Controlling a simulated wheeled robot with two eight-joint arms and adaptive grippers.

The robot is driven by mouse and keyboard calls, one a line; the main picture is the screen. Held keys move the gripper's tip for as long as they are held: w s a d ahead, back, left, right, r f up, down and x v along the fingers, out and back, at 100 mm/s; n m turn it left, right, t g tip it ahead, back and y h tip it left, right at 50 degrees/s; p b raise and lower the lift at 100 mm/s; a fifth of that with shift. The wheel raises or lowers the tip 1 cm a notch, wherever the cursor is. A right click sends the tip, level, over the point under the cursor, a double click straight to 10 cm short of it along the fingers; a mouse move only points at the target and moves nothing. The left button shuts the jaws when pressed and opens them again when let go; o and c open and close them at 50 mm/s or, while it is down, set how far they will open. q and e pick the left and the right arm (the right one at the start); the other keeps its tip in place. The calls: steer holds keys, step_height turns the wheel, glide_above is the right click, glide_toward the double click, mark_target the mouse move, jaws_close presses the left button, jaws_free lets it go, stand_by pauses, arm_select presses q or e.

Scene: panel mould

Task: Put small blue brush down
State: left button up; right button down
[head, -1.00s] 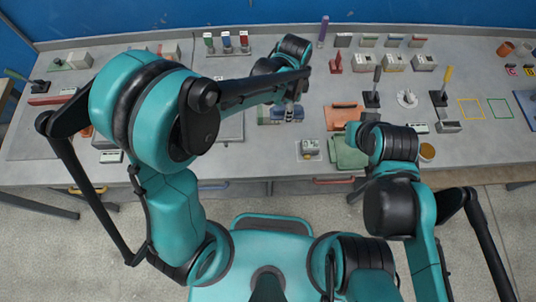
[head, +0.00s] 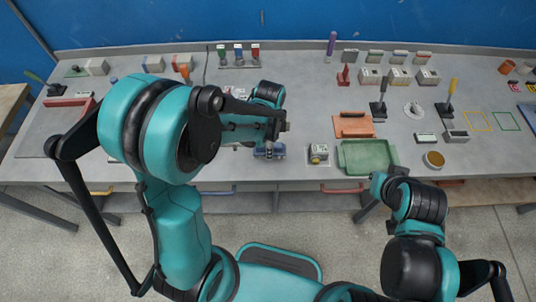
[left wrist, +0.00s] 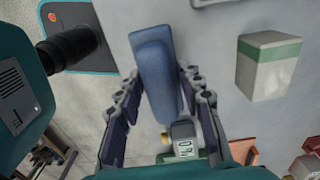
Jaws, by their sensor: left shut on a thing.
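The small blue brush (left wrist: 155,60) is held between the two dark fingers of my left gripper (left wrist: 161,82) in the left wrist view. The fingers sit on either side of its blue block. In the head view the blue brush (head: 269,152) shows just below my left wrist, near the table's front edge. I cannot tell whether it touches the table. My right arm hangs at the table's front right, and its gripper's fingers cannot be made out.
A small boxy device (head: 319,153) stands right of the brush, with a green tray (head: 368,170) beyond it. An orange-brown panel (head: 353,133) lies behind the tray. Stamps and blocks line the back. The grey table (head: 290,170) has bare surface around the front edge.

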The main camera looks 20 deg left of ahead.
arm_select(q)
steer(key=shift+a+f, duration=0.2)
steer(key=shift+a, duration=0.1)
steer(key=shift+f, duration=0.3)
steer(key=shift+w+f+b, duration=0.1)
steer(key=shift+f+b, duration=0.6)
steer(key=shift+f, duration=1)
steer(key=shift+f, duration=0.1)
steer(key=o, duration=1.1)
